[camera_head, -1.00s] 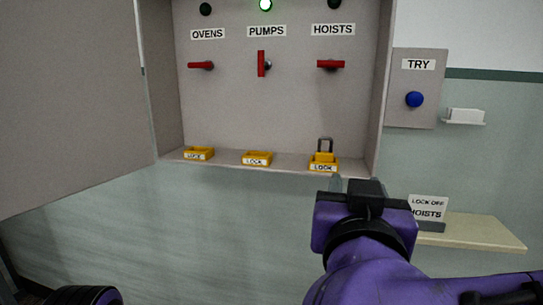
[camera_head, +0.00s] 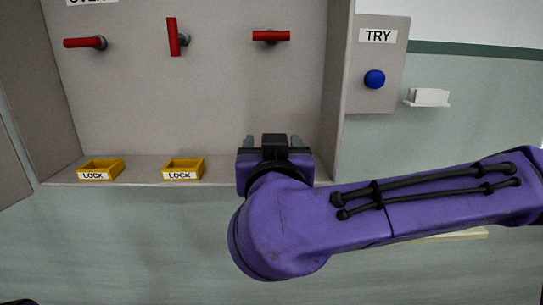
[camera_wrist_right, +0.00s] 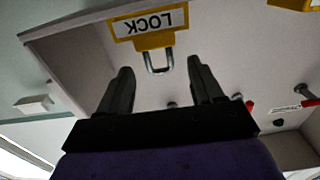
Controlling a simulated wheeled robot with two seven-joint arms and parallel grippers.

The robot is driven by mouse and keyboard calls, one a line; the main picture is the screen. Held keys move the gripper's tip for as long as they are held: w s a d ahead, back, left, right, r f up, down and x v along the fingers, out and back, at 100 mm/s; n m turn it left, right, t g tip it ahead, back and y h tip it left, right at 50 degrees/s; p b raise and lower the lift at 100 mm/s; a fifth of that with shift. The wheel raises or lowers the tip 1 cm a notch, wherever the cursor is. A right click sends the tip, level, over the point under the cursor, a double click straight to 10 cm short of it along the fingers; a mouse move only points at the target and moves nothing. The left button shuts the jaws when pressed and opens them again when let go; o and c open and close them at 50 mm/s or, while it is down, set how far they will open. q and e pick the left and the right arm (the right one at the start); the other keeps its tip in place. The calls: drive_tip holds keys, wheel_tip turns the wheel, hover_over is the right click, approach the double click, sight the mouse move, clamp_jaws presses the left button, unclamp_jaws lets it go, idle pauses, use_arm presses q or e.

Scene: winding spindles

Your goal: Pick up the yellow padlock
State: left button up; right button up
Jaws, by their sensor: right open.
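The yellow padlock (camera_wrist_right: 155,41) shows in the wrist view with its grey shackle, beside a yellow tray (camera_wrist_right: 121,28) labelled LOCK. That view is upside down. In the head view the padlock is hidden behind my right gripper (camera_head: 273,141). In the wrist view my right gripper (camera_wrist_right: 160,70) is open and empty, its two dark fingers pointing towards the padlock. The shackle appears between the fingertips in the picture, but I cannot tell whether they touch. My left gripper is not in view.
Two more yellow LOCK trays (camera_head: 100,170) (camera_head: 183,169) stand on the cabinet's bottom ledge (camera_head: 135,172). Red switch handles (camera_head: 271,36) stick out above. The cabinet's right side wall (camera_head: 338,90) is close to my gripper. A TRY panel with a blue button (camera_head: 375,79) is at the right.

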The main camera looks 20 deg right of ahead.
drive_tip(key=p+x, duration=0.1)
drive_tip(key=x, duration=0.4)
drive_tip(key=shift+w+r, duration=0.1)
drive_tip(key=shift+w, duration=0.05)
drive_tip(key=c, duration=1.1)
